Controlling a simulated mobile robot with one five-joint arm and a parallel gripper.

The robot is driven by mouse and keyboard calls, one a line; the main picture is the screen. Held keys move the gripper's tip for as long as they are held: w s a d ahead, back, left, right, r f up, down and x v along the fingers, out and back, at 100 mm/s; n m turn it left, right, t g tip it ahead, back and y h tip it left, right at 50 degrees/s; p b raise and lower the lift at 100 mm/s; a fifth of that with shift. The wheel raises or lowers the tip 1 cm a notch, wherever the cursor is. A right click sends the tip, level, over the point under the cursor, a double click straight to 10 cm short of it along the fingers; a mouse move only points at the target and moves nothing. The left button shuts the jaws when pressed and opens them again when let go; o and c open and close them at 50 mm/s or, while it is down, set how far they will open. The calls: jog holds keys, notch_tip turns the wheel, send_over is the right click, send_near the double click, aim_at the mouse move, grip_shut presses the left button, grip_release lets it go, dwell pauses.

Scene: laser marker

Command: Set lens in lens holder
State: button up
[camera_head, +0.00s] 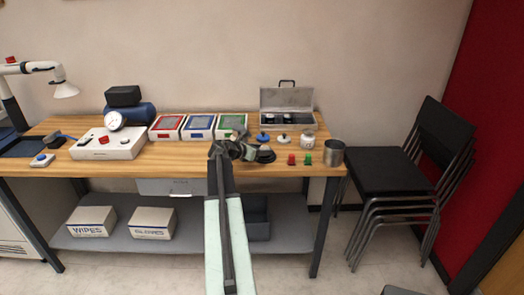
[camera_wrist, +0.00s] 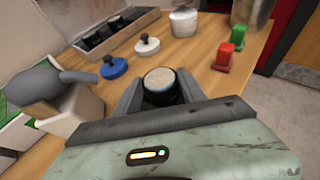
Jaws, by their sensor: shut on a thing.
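My gripper (camera_wrist: 159,88) is shut on a short black cylinder, which looks like the lens (camera_wrist: 158,78), with a pale tan round face and a thin blue edge below. The lens sits between the two grey fingers. In the head view my gripper (camera_head: 255,153) is over the front right part of the bench, and the arm hides some things behind it. I cannot tell for certain which thing is the lens holder. A grey rounded piece with a spout-like arm on a pale block (camera_wrist: 78,112) stands left of my gripper, apart from the lens.
An open grey case (camera_head: 287,97) with dark round pieces stands at the back. Red, blue and green boxes (camera_head: 199,127) are left.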

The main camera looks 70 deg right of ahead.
jog(key=o, duration=1.5)
jog(key=shift+w+a+r+p, duration=0.1)
jog(key=shift+a+r+p, duration=0.2)
jog(key=shift+p, duration=0.15)
jog(key=p+v, duration=0.4)
jog(key=v, duration=0.7)
jog(key=shift+w+a, duration=0.1)
jog(key=shift+a, duration=0.1)
